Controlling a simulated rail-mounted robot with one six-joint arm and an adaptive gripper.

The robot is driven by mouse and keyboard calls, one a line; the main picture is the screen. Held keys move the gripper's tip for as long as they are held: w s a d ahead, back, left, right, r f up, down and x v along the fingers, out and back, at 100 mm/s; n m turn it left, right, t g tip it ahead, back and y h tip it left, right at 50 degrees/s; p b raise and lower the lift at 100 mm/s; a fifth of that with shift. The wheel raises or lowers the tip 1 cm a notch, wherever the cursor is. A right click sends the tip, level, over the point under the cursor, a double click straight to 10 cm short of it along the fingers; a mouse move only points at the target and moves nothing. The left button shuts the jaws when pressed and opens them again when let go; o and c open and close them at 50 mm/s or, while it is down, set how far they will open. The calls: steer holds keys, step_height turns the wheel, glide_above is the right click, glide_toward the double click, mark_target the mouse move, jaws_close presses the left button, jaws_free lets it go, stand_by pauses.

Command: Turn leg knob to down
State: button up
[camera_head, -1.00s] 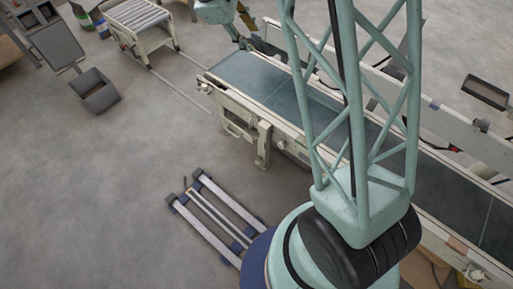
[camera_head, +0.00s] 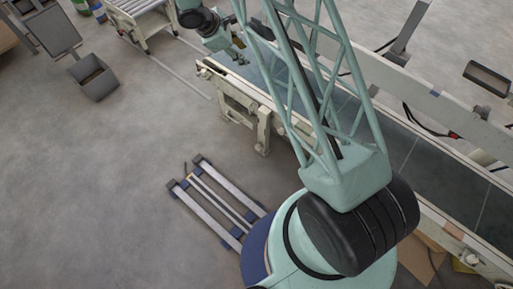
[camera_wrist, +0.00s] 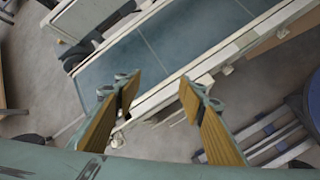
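The conveyor (camera_head: 405,150) has a dark blue-green belt and a cream frame. At its left end, a cream support leg (camera_head: 263,133) stands on the floor. I cannot pick out the leg knob for certain in either view. My gripper (camera_head: 238,52) is over the conveyor's left end in the head view, partly hidden by my arm. In the wrist view my gripper (camera_wrist: 158,88) has its two yellow-padded fingers wide apart with nothing between them. The belt (camera_wrist: 120,65) and the cream side rail show beyond the fingertips. A small pale part (camera_wrist: 117,140) shows beside the left finger, too unclear to name.
A low frame with pale bars and blue ends (camera_head: 215,205) lies on the floor before the conveyor. A roller table (camera_head: 140,18) stands at the upper left, near a grey open bin (camera_head: 95,80). The floor at lower left is clear.

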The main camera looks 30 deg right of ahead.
step_height(320, 180, down, 13)
steer(key=w+n, duration=0.1)
steer(key=n, duration=0.1)
steer(key=n+g+y+p, duration=0.1)
steer(key=n+y, duration=0.1)
steer(key=n, duration=0.5)
glide_toward(257, 147)
steer(key=v, duration=0.4)
steer(key=shift+w+a+f, duration=0.1)
steer(key=shift+w+f, duration=0.1)
steer(key=shift+f, duration=0.1)
steer(key=shift+f, duration=0.1)
steer(key=shift+b+x, duration=1.85)
steer(key=shift+x, duration=4.95)
steer(key=shift+c, duration=0.7)
steer(key=c, duration=0.7)
